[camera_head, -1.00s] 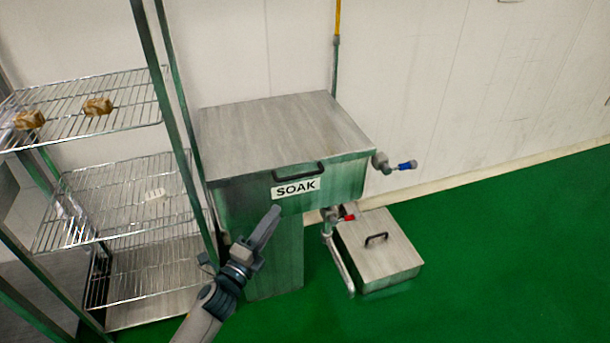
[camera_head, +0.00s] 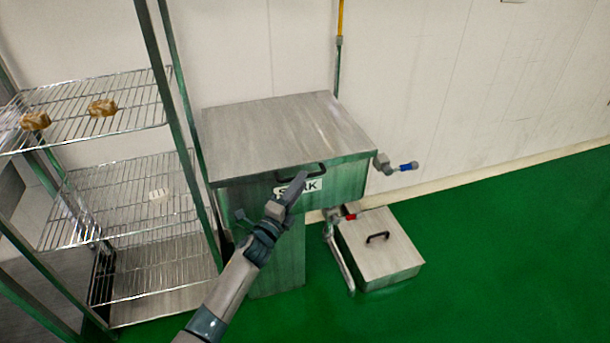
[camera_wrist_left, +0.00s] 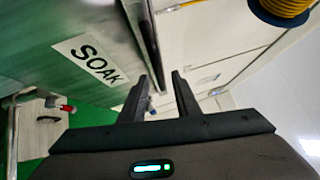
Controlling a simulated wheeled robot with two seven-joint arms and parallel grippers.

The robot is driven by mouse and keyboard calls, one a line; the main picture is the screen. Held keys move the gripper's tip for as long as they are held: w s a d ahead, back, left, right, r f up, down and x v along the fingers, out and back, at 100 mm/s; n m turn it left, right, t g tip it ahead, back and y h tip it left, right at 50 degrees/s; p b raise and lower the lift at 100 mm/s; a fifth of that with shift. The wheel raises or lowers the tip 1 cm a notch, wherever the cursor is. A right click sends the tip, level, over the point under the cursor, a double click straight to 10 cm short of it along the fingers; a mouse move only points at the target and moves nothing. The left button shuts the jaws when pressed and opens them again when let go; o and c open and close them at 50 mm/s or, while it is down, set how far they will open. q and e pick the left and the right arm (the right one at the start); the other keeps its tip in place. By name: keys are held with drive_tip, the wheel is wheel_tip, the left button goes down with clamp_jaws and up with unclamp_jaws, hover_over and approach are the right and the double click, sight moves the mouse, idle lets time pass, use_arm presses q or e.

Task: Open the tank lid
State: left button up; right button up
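The soak tank (camera_head: 345,178) is a metal box with a flat, closed lid (camera_head: 285,130). A black handle (camera_head: 290,175) sits at the lid's front edge, above the SOAK label (camera_head: 314,185), which is partly hidden. My right gripper is not in view.
A wire rack (camera_head: 110,205) with several small items stands close on the left. A valve with a blue lever (camera_head: 407,166) sticks out from the tank's right side. A lower lidded metal box (camera_head: 378,250) stands at right. The green floor beyond is clear.

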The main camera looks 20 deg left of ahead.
use_arm(q)
drive_tip(key=shift+x, duration=1.85)
clamp_jaws()
